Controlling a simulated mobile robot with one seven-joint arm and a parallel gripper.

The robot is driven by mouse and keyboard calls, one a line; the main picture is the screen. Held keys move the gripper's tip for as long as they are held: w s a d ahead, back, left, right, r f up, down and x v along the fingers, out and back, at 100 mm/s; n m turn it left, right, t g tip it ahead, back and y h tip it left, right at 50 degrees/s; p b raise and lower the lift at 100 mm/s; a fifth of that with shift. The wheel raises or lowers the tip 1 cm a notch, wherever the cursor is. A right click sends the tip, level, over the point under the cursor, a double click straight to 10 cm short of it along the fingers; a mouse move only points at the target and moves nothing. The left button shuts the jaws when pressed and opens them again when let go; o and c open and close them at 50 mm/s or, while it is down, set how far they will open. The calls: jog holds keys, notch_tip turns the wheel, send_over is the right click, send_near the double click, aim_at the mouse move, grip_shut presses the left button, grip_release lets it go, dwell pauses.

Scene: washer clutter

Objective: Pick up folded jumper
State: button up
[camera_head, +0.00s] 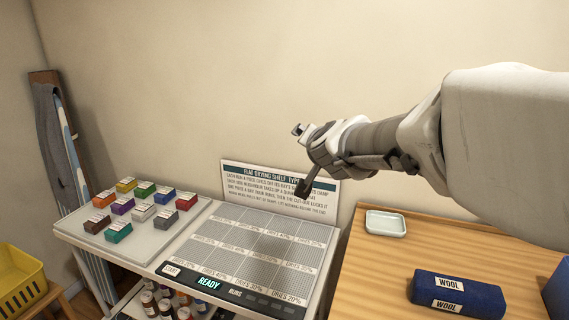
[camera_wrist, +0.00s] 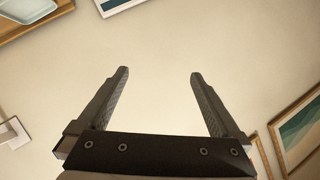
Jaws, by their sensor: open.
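A dark blue folded bundle labelled "WOOL" (camera_head: 475,301) lies on the wooden table at the lower right of the head view. I cannot tell for certain that it is the folded jumper. My gripper (camera_head: 302,160) is up in the air, in front of the wall and above the back of the drying shelf, well left of and higher than the bundle. In the wrist view my gripper (camera_wrist: 159,73) has its two fingers wide apart with nothing between them. The wrist view shows wall and framed pictures, not the bundle.
A grey gridded drying shelf (camera_head: 245,247) has a sign (camera_head: 280,190) behind it and small coloured labelled blocks on a tray to its left. A white dish (camera_head: 385,223) sits on the wooden table (camera_head: 380,275). Another blue thing (camera_head: 558,290) is cut off at right. A yellow basket (camera_head: 20,280) stands lower left.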

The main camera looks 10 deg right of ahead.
jog(key=w+d+f+m+h, duration=0.2)
jog(key=w+d+m+h, duration=0.2)
jog(key=w+d, duration=0.15)
jog(key=m+g+h, duration=0.6)
jog(key=m+g, duration=0.6)
jog(key=g, duration=0.8)
send_over(437, 282)
jog(key=w+a, duration=0.6)
jog(key=a, duration=0.6)
notch_tip(437, 282, down, 23)
jog(key=x, duration=0.4)
jog(key=b+x, duration=0.1)
jog(key=x, duration=0.6)
jog(key=shift+s+d+r, duration=0.1)
jog(key=shift+d+r, duration=0.15)
jog(key=shift+d, duration=0.3)
jog(key=shift+b+x, duration=0.5)
jog(key=shift+x, duration=2.25)
jog(key=shift+r, duration=0.25)
jog(key=shift+c, duration=0.3)
jog(key=c, duration=1.4)
